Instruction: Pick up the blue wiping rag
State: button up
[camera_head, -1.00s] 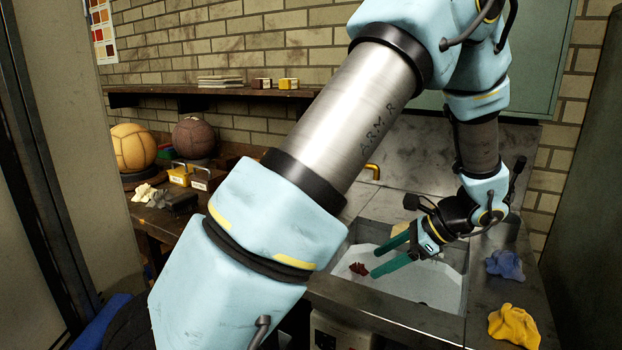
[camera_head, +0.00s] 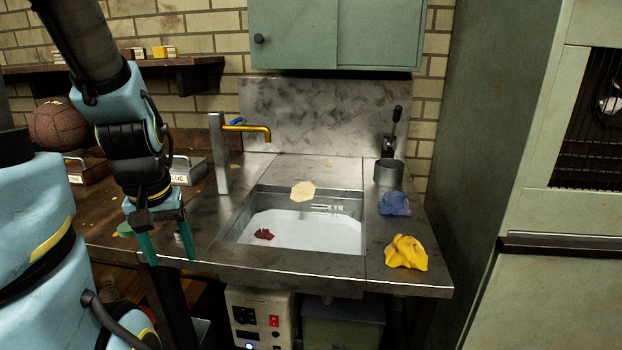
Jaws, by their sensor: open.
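The blue wiping rag (camera_head: 394,204) lies crumpled on the metal counter, right of the sink and just behind a yellow rag (camera_head: 407,252). My gripper (camera_head: 168,248) has two green fingers pointing down, spread apart with nothing seen between them. It is at the left of the picture, left of the sink and well away from the blue rag. The rag is in plain view.
The sink (camera_head: 349,250) holds a dark red scrap (camera_head: 264,234); a pale piece (camera_head: 303,191) shows at its back. A yellow-spouted tap (camera_head: 222,150) stands behind left. A grey cup-like fixture (camera_head: 389,172) stands behind the blue rag. A tall green cabinet (camera_head: 480,120) rises to the right.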

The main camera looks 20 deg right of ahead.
aim_at(395, 203)
jog(key=k+l+u, duration=0.1)
jog(key=u, duration=0.3)
jog(key=k+l+u, duration=0.15)
jog(key=u, duration=0.2)
jog(key=k+l+u, duration=0.1)
jog(key=u, duration=0.3)
jog(key=k+l+u, duration=0.15)
jog(key=k+l, duration=0.2)
jog(key=k+l+u, duration=0.1)
jog(key=k+l, duration=0.15)
jog(key=k, duration=0.25)
jog(key=k+l+u, duration=0.15)
jog(key=k, duration=0.3)
jog(key=k+l, duration=0.1)
jog(key=l, duration=0.45)
